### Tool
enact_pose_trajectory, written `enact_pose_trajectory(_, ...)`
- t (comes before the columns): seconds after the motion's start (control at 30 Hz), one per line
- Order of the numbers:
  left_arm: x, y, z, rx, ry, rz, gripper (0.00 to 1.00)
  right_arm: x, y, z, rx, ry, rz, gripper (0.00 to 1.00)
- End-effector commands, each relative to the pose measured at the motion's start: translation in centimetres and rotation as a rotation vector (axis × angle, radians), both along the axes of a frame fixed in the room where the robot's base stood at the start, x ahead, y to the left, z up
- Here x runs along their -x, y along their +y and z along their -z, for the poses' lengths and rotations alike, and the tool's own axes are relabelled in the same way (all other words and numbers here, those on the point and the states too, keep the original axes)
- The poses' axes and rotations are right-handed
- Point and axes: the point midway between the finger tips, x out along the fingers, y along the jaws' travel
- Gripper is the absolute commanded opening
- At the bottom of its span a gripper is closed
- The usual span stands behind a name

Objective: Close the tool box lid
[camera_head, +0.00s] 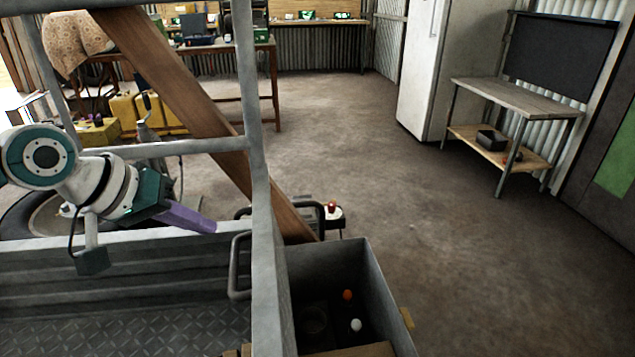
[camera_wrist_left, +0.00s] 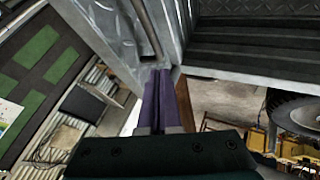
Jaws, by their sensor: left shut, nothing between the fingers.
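The grey metal tool box (camera_head: 380,295) stands open at the bottom centre of the head view, with an orange ball (camera_head: 348,295) and a white ball (camera_head: 356,325) inside. What looks like its lid (camera_head: 272,310) stands upright at the box's left side, seen nearly edge-on, with a bent bar handle (camera_head: 238,268) on its left. My left gripper (camera_head: 212,226) is shut and empty, left of that handle. In the left wrist view its purple fingers (camera_wrist_left: 162,75) point toward a diamond-plate panel (camera_wrist_left: 112,28) with a bar; I cannot tell whether they touch. My right gripper is out of view.
A ribbed grey side wall (camera_head: 120,270) and diamond-plate floor (camera_head: 130,335) lie below my left arm. A metal frame post (camera_head: 248,90) and slanted wooden beam (camera_head: 185,90) stand close by.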

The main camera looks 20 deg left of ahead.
Motion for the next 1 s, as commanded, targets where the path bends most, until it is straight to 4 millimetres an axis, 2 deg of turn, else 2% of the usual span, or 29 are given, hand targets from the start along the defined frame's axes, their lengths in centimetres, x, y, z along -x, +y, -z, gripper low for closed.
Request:
enact_pose_trajectory(0.03, -0.8, -0.3, 1.2, 0.003, -0.002, -0.002, 0.00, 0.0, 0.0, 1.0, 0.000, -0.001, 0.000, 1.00)
enact_pose_trajectory(0.07, -1.1, -0.5, 1.6, 0.003, -0.002, -0.001, 0.00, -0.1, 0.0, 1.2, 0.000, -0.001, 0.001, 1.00)
enact_pose_trajectory(0.13, -1.7, -1.5, 0.7, 0.003, -0.003, 0.003, 0.00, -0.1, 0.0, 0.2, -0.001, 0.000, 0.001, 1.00)
enact_pose_trajectory(0.33, -2.7, -3.3, 0.4, 0.000, -0.001, 0.002, 0.00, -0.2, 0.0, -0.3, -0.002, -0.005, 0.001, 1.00)
enact_pose_trajectory(0.8, -2.9, -3.7, 0.4, -0.002, 0.001, 0.002, 0.00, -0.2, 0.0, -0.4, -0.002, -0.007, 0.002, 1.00)
enact_pose_trajectory(1.0, -3.4, -4.5, 0.0, -0.023, 0.018, 0.001, 0.00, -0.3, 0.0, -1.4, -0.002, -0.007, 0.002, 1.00)
